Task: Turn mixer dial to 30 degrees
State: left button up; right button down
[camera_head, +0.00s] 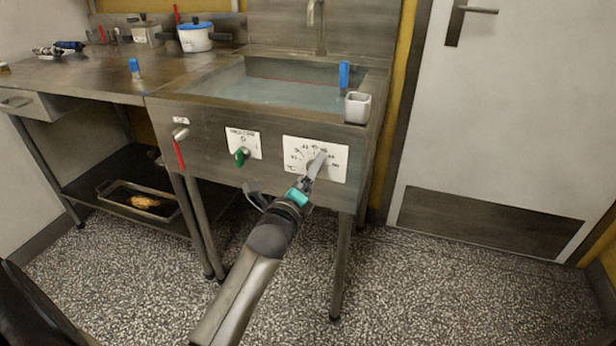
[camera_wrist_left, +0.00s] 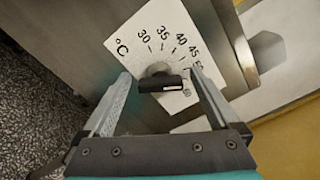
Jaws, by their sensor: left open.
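The dial plate (camera_head: 297,149) is a white square with a temperature scale on the steel front panel below the basin. In the left wrist view the plate (camera_wrist_left: 150,27) shows °C and numbers from 30 at upper left round to the right. The dark knob (camera_wrist_left: 161,82) has a bar grip with a white mark on its right half, away from the 30. My left gripper (camera_head: 316,163) is at the dial and hides the knob in the head view. In the wrist view its open fingers (camera_wrist_left: 160,86) stand on both sides of the knob; contact cannot be told.
A green knob (camera_head: 242,154) on a smaller white plate and a red lever (camera_head: 179,153) are left of the dial. A closed door (camera_head: 510,120) is at right. The floor in front is clear.

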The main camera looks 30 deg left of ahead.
pick_arm(q)
jog(key=shift+w, duration=0.15)
jog(key=c, duration=1.4)
